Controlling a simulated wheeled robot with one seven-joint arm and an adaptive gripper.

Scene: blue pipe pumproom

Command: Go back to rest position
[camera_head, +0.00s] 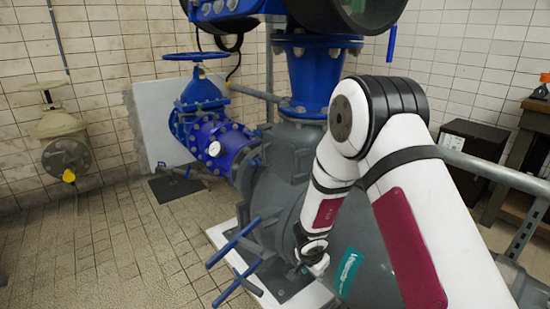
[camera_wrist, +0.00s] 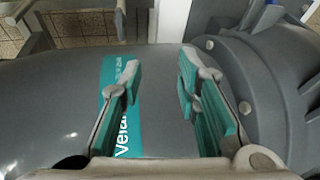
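My gripper (camera_wrist: 160,95) shows in the wrist view with its two teal-padded fingers spread apart and nothing between them. Below the fingers is the grey curved pump body with a teal label (camera_wrist: 135,60). In the head view my white arm reaches down from the right, and its end (camera_head: 314,258) is low beside the grey pump body (camera_head: 365,270). The gripper fingers are hard to make out in the head view. Whether the fingers touch the pump body cannot be told.
Blue pipes (camera_head: 215,140) and a blue valve wheel (camera_head: 196,56) stand behind. Blue handles (camera_head: 235,243) stick out left of the pump. A metal railing (camera_head: 495,170) and a black box (camera_head: 473,140) are at the right. The tiled floor (camera_head: 100,250) at the left is clear.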

